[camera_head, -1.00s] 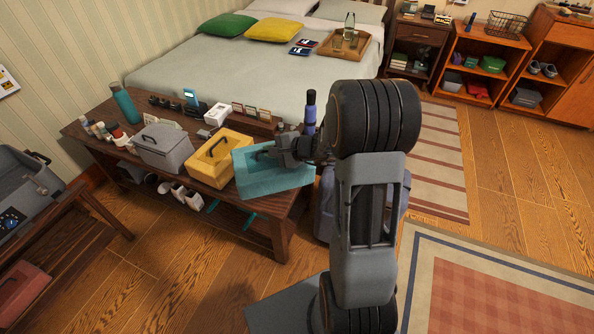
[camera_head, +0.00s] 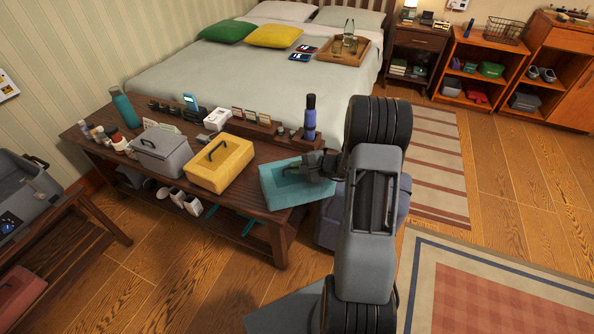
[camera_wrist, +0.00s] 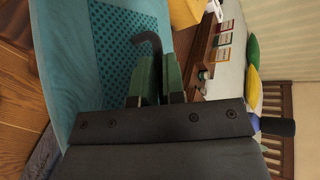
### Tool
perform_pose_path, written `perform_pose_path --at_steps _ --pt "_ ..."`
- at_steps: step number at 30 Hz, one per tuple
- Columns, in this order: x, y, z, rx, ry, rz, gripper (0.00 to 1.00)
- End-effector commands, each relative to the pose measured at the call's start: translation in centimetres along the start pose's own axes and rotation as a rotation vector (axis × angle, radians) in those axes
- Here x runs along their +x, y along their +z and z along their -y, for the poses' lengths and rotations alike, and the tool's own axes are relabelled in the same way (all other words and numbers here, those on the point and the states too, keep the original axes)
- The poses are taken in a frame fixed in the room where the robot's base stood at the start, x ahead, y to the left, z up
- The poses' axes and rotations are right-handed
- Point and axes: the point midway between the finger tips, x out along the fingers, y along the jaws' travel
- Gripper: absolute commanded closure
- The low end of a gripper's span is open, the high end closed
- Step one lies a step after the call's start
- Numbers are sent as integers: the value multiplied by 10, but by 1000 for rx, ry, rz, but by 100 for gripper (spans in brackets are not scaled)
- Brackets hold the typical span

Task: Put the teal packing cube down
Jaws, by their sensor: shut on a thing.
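The teal packing cube (camera_head: 284,192) is at the right end of the dark wooden bench (camera_head: 262,223), right of the yellow packing cube (camera_head: 232,172). My gripper (camera_head: 298,170) comes in from the right above its top. In the wrist view the teal cube's mesh top (camera_wrist: 112,35) fills the upper left. There my gripper's green fingers (camera_wrist: 157,78) are shut on its dark curved handle (camera_wrist: 147,42). The cube looks close to level. I cannot tell whether its underside touches the bench top.
A grey packing cube (camera_head: 164,156) stands left of the yellow one. A blue bottle (camera_head: 310,118) stands on the bench just behind the teal cube, near a row of small items. A teal bottle (camera_head: 124,106) is at the far left. The bed (camera_head: 265,85) lies behind.

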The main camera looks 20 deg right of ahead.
Motion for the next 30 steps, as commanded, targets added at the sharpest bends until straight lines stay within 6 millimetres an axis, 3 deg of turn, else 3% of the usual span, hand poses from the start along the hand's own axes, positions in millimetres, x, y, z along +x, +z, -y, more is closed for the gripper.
perform_pose_path --at_steps 3,15,16,24,30 --pt "5 -5 -10 -1 -2 1 100" --pt "7 -6 -12 -2 -3 0 100" --pt "7 -6 -13 -1 -1 0 89" --pt "6 -6 -12 0 0 0 64" --pt "6 -6 -12 0 0 0 64"
